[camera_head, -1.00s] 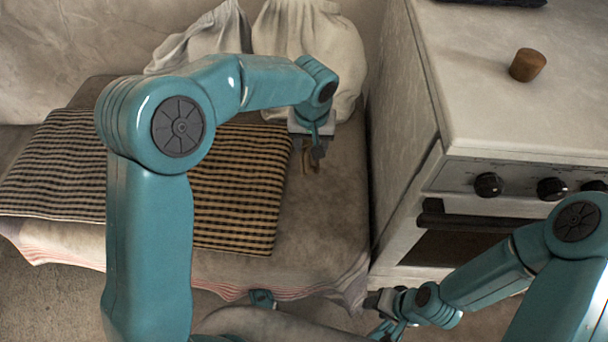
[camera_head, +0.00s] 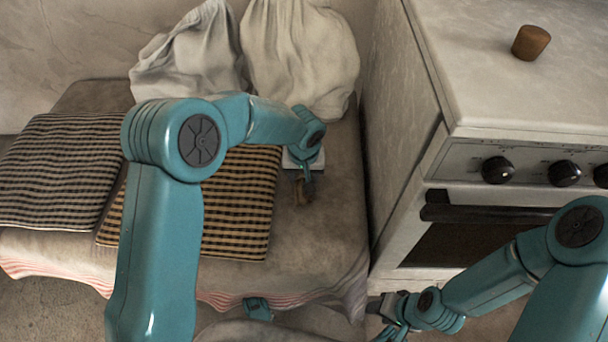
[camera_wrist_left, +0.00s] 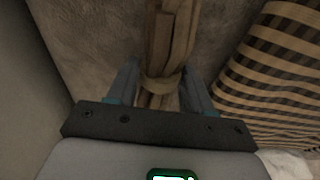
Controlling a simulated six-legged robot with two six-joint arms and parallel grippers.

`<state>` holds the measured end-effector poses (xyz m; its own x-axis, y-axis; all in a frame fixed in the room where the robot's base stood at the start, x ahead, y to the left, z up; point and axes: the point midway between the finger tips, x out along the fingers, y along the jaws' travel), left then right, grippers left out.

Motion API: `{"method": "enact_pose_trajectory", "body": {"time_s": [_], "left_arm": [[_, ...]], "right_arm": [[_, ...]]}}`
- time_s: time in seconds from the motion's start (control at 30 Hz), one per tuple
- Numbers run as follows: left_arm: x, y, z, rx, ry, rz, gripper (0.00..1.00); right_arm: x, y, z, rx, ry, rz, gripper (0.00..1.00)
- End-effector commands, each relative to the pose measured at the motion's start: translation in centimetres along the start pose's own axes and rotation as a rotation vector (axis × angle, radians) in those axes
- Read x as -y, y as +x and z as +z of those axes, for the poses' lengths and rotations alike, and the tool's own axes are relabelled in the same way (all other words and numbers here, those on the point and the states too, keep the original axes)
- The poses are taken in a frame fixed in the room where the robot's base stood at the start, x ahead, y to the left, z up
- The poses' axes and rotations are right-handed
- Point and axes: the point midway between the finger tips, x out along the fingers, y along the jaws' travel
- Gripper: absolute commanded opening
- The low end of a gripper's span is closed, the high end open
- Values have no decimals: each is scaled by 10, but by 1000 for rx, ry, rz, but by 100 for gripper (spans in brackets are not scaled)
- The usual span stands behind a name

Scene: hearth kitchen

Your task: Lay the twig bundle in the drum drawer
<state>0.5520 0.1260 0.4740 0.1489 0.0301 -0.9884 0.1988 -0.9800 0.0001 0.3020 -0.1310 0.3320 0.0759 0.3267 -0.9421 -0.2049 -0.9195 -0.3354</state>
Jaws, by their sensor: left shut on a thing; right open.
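The twig bundle (camera_wrist_left: 172,45) is brown sticks bound by a tan band. In the left wrist view it lies between the two fingers of my left gripper (camera_wrist_left: 160,88), which is shut on it at the band. In the head view the bundle (camera_head: 303,192) is small and partly hidden under my left gripper (camera_head: 305,176), over the bare part of the cloth-covered bench. I cannot tell whether it touches the cloth. My right gripper (camera_head: 385,308) is open and empty, low in front of the stove. I cannot make out a drum drawer.
Checked cushions (camera_head: 60,165) (camera_head: 240,215) lie on the bench (camera_head: 325,235), left of my left gripper. Pale sacks (camera_head: 300,60) stand behind. The white stove (camera_head: 460,80) rises close on the right, with knobs, an oven handle and a brown cup-shaped object (camera_head: 530,42) on top.

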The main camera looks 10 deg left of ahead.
Motion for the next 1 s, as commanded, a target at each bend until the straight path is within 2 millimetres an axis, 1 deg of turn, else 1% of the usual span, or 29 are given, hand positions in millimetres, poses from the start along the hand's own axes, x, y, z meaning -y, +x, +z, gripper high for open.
{"method": "enact_pose_trajectory", "body": {"time_s": [0.13, 0.17, 0.2, 0.23, 0.5, 0.57, 0.63, 0.77, 0.9, 1.0], "left_arm": [[0, 4, 1, 0, 0, 0, 20], [0, 3, 0, 0, 0, 0, 57], [0, 2, 0, 0, 0, 0, 70], [0, 2, 0, 0, 0, 0, 76], [0, 1, 0, 1, 0, 0, 76], [0, -2, 0, 0, 0, 0, 76], [0, -10, -1, -1, 0, 0, 76], [0, -38, -2, -3, 0, 2, 76], [0, -73, -1, -2, -1, 1, 76], [0, -93, -1, -2, 1, 1, 76]], "right_arm": [[-2, 4, 0, -2, 1, 0, 43], [-1, 3, -1, -2, 1, 0, 43], [-1, 2, 0, -1, 1, 0, 43], [-1, 2, 0, -1, 1, 0, 43], [-1, 1, 0, -1, 1, 0, 43], [0, -2, 0, 0, 0, 0, 43], [2, -4, 1, 2, -2, 0, 43], [7, -14, 3, 7, -7, -1, 43], [12, -23, 6, 15, -15, -2, 43], [15, -28, 8, 20, -19, -2, 43]]}}
